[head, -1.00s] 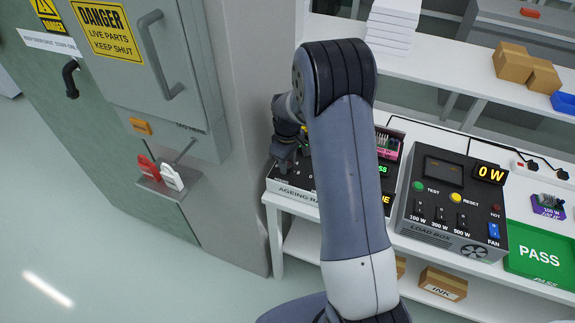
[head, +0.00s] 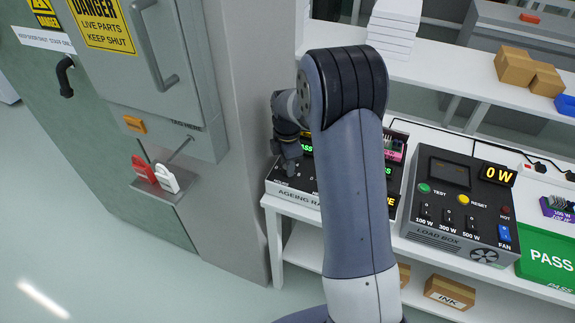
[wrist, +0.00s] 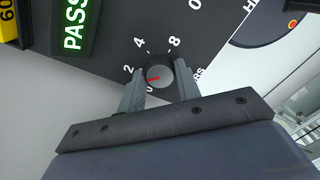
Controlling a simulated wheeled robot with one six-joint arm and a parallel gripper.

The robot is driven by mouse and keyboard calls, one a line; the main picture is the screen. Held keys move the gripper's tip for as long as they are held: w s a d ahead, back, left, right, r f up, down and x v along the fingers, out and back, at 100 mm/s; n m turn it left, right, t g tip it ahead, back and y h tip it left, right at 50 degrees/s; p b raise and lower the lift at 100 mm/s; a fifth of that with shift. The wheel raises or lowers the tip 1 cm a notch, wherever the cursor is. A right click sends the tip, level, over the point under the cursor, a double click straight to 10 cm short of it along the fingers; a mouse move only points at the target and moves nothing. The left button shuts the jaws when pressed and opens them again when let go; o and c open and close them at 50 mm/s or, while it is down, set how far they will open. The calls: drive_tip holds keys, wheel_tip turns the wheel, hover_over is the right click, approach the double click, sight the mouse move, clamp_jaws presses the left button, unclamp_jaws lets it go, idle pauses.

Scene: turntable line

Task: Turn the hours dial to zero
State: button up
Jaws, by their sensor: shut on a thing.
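The hours dial (wrist: 160,75) is a small round grey knob with a red pointer, on the dark face of the ageing rack (head: 292,198). Printed numbers 0, 2, 4 and 8 show around it in the wrist view. The red pointer aims to the lower left, between 0 and 2 and closer to 0. My gripper (wrist: 158,90) is shut on the dial, one finger on each side. In the head view my gripper (head: 288,166) is over the rack's left part and hides the dial there.
A lit green PASS display (wrist: 75,25) is beside the dial in the wrist view. The load box (head: 450,236) and a green PASS tray (head: 548,256) stand to the right. A grey cabinet (head: 160,75) with red and white tags is at left. Open floor lies in front.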

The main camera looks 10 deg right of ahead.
drive_tip(key=n, duration=0.4)
drive_tip(key=shift+n+b, duration=0.3)
drive_tip(key=shift+b, duration=0.1)
drive_tip(key=n, duration=0.4)
drive_tip(key=shift+n+b, duration=0.3)
drive_tip(key=o, duration=1)
wheel_tip(320, 180, up, 11)
drive_tip(key=shift+f+b, duration=0.1)
drive_tip(key=shift+b, duration=0.2)
drive_tip(key=shift+f, duration=0.1)
wheel_tip(320, 180, down, 11)
drive_tip(key=shift+r+p, duration=0.2)
drive_tip(key=shift+p, duration=0.15)
